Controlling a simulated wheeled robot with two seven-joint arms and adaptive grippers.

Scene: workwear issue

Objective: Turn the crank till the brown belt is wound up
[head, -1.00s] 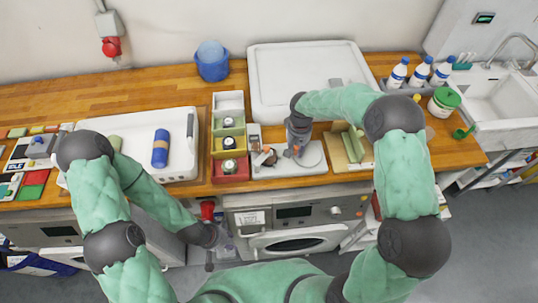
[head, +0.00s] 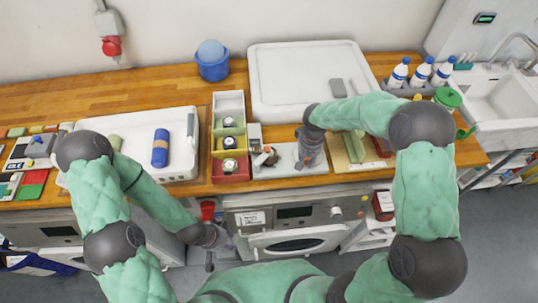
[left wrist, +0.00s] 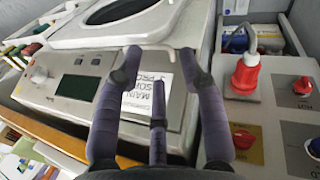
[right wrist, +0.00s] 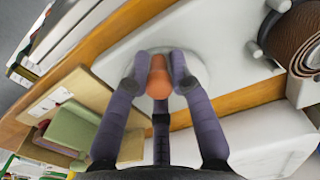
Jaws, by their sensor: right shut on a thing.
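The brown belt (right wrist: 303,42) shows as a coil at the upper right of the right wrist view. In the head view the coil (head: 268,157) is small, at the left of a pale winder plate (head: 287,167). Whether a loose tail lies out cannot be seen. My right gripper (right wrist: 159,72) is shut on the orange crank knob (right wrist: 158,78), over a round pale disc (right wrist: 196,72). My left gripper (left wrist: 168,65) is open and empty, in front of the machine's control panel (left wrist: 75,87).
A stacked bin set (head: 231,170) stands left of the winder. A green and tan folder-like item (head: 354,148) lies close to its right. A white tray (head: 185,120) is further left, and a white lidded box (head: 300,75) is behind.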

